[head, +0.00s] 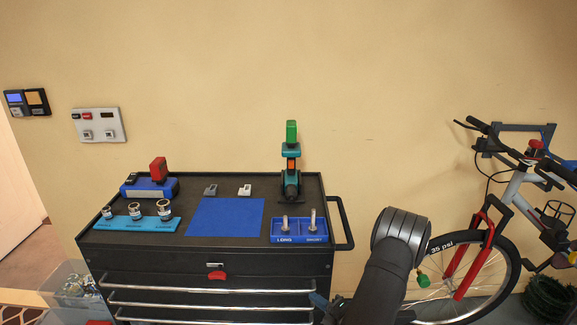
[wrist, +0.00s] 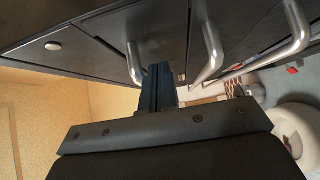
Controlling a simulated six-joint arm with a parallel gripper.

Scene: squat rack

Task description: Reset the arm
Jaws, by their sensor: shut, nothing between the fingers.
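My gripper (wrist: 159,72) is shut and empty. In the wrist view its dark blue fingers point up the picture toward the front of the black tool cart, near the end of a silver drawer handle (wrist: 213,50). I cannot tell whether they touch it. In the head view a blue part of my gripper (head: 322,303) shows low beside the right front of the cart (head: 160,258). My dark arm stands to the right of the cart and hides part of the floor and bicycle wheel.
The cart top holds a blue mat (head: 226,217), a blue socket tray (head: 136,224), a LONG/SHORT holder (head: 299,230) and a green-topped tool (head: 291,160). A side handle (head: 343,225) sticks out right. A bicycle (head: 490,240) stands at right. A clear bin (head: 75,290) stands at left.

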